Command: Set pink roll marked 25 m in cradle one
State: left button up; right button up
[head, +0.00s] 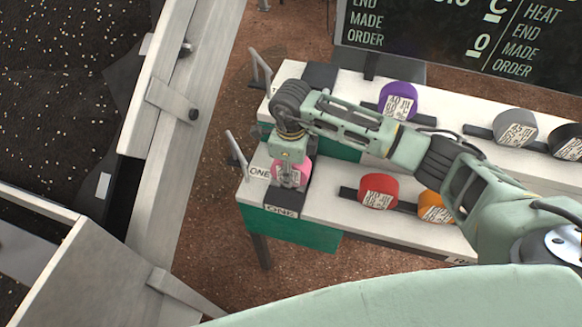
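A pink roll (305,168) with a white label is at the left end of the nearer white bench, partly hidden behind my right gripper. The print on its label is too small to read. Cradle one, a dark block (283,196) marked ONE, is directly below the roll. Whether the roll rests in it or is held just above it is not clear. My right gripper (291,182) points down at the roll, its fingers over the near side of it. Whether the fingers are closed on it cannot be told. My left gripper is not in view.
A red roll (378,190) and an orange roll (434,206) lie on a dark rail to the right. On the farther bench are a purple roll (398,99), a grey roll (514,128) and a black roll (567,141). A dark board (480,45) stands behind.

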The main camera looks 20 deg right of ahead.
jog(key=shift+f, duration=0.1)
jog(key=shift+f, duration=0.15)
jog(key=o, duration=1.2)
jog(key=shift+r, duration=0.35)
notch_tip(320, 180, up, 12)
jog(key=shift+f+b, duration=0.15)
jog(key=shift+b, duration=0.95)
